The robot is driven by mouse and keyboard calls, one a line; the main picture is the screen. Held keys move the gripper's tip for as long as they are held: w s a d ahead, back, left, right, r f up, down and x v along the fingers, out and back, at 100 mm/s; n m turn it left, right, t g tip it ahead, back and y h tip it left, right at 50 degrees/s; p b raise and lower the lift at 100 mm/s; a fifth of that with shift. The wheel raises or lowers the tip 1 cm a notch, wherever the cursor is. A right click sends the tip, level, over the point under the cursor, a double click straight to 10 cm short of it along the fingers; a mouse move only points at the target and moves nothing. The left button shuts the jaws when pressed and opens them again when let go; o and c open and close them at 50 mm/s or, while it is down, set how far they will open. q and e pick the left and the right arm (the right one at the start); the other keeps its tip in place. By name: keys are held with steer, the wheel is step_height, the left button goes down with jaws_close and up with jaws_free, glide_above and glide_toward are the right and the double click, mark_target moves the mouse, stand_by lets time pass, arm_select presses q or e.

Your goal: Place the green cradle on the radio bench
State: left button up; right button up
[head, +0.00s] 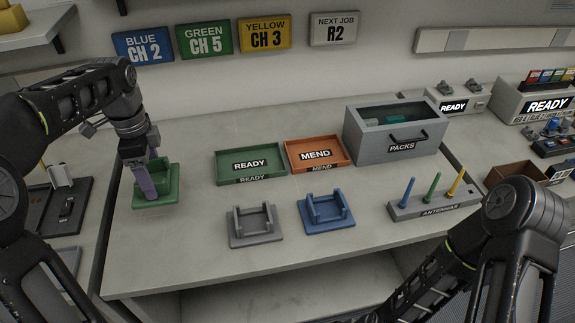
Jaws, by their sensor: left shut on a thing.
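The green cradle (170,184) is at the left end of the radio bench (275,255), in the head view. My left gripper (146,190) points down over it and is shut on it. The gripper hides part of the cradle's left side. The cradle looks upright at the bench's left edge; I cannot tell if its base touches the top. A grey cradle (253,226) and a blue cradle (327,212) stand on the bench to the right. My right arm comes in at the lower right; its gripper is out of view.
A green READY tray (217,172), an orange MEND tray (343,158) and a grey PACKS box (392,155) stand at the back. An ANTENNAS rack (408,213) is at the right. The bench is clear between the green and grey cradles.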

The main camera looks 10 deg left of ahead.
arm_select(q)
steer(key=shift+r, duration=0.1)
stand_by(0.3)
glide_toward(169, 214)
steer(key=shift+w+a+r, duration=0.1)
steer(key=shift+w, duration=0.05)
stand_by(0.4)
steer(key=shift+f, duration=2.5)
steer(key=shift+f, duration=0.1)
steer(key=o, duration=2.1)
steer(key=shift+f, duration=0.15)
